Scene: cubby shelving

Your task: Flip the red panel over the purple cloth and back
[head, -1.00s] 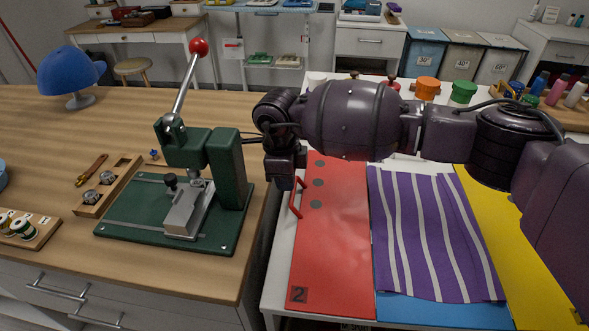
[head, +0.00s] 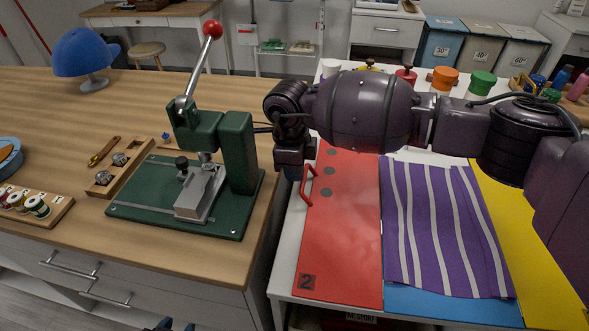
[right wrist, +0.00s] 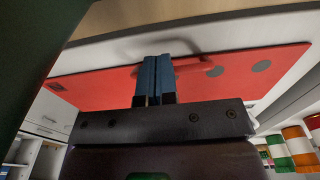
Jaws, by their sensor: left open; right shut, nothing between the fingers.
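The red panel (head: 341,225) lies flat on the white table, marked "2", with a red handle (head: 308,187) along its left edge. The purple cloth (head: 447,225) with pale stripes lies just right of it on a blue panel (head: 450,308). My right gripper (head: 294,173) is shut and empty, beside the handle at the panel's left edge. In the right wrist view its blue fingertips (right wrist: 154,58) are together and overlap the handle (right wrist: 198,67); contact is unclear. Only the tips of my left gripper (head: 170,324) show at the bottom edge, open.
A green lever press (head: 150,202) stands on the wooden table to the left, its red-knobbed lever raised. A yellow panel (head: 505,222) lies right of the cloth. Colored lidded containers (head: 445,78) line the back. My right arm spans above the panels.

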